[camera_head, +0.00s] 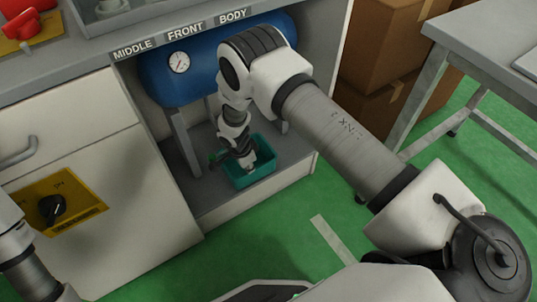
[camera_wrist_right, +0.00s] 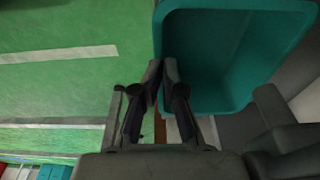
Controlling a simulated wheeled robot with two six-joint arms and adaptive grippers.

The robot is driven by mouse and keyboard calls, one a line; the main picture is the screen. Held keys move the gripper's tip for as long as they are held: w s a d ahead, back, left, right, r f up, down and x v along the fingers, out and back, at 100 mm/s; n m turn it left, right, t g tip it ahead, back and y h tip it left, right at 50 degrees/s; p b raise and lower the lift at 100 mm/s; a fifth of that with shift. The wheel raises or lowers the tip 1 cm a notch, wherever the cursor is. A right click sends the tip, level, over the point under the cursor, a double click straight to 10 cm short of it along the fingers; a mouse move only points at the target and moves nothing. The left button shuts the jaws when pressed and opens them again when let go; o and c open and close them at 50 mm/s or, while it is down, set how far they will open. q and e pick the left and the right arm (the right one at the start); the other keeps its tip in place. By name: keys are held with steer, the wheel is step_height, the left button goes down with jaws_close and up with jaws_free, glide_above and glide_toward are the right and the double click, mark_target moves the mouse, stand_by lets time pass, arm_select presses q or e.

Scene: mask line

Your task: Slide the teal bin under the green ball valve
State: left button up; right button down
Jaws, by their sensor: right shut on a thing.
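The teal bin (camera_head: 262,178) sits on the floor of the grey cabinet bay, below the blue tank. My right gripper (camera_head: 244,164) reaches down to it from above, partly covering it. In the right wrist view, the fingers (camera_wrist_right: 166,78) are shut on the rim at a corner of the teal bin (camera_wrist_right: 240,106), which looks empty.
The blue tank (camera_head: 180,85) with a round gauge (camera_head: 178,62) stands on grey legs above the bay floor. The bay has a raised front edge (camera_head: 262,195). Cardboard boxes (camera_head: 385,40) and a metal table (camera_head: 490,45) stand right. The green floor in front is clear.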

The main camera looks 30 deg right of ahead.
arm_select(q)
steer(key=shift+f, duration=0.3)
arm_select(e)
steer(key=shift+s+a+f, duration=0.1)
steer(key=shift+a, duration=0.5)
steer(key=shift+s+a+f, duration=0.1)
steer(key=shift+a, duration=0.5)
